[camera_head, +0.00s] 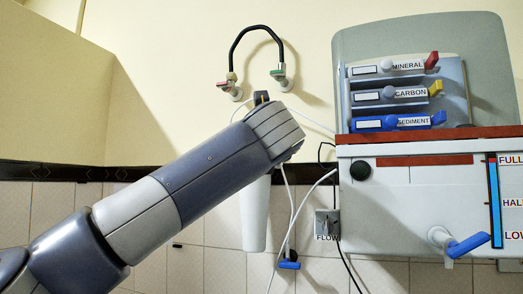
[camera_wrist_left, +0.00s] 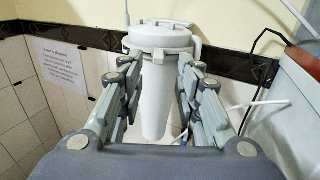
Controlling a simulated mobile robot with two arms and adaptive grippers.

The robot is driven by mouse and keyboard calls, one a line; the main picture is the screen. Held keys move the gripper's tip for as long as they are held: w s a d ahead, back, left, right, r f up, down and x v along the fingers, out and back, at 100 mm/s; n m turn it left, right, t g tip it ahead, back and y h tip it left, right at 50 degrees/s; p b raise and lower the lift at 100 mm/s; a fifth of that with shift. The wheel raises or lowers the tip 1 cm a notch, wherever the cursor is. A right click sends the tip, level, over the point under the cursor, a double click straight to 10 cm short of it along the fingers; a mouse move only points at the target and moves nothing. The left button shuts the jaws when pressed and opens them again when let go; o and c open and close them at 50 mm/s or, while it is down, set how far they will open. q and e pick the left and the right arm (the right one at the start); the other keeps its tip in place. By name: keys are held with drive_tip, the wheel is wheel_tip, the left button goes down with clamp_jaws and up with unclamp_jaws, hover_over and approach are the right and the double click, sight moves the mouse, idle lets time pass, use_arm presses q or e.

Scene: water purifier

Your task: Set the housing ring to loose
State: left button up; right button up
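The white filter housing (camera_wrist_left: 157,100) hangs upright against the wall in the left wrist view. Its housing ring (camera_wrist_left: 158,50) is the wide collar near the top, with a small lug on its right side. My left gripper (camera_wrist_left: 158,66) is open, its two fingers spread on either side of the housing at about ring height. I cannot tell whether the fingertips touch the ring. In the head view the lower housing (camera_head: 254,217) shows below my left arm, which hides the ring and the left gripper. My right gripper is not in view.
The purifier cabinet (camera_head: 410,205) stands at the right, with mineral, carbon and sediment cartridges (camera_head: 390,94) on top. A black hose (camera_head: 257,30) joins two wall valves above. Thin tubes and a blue-handled valve (camera_head: 289,264) hang between housing and cabinet.

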use_arm(q)
drive_tip(key=s, duration=0.6)
drive_tip(key=shift+s, duration=0.2)
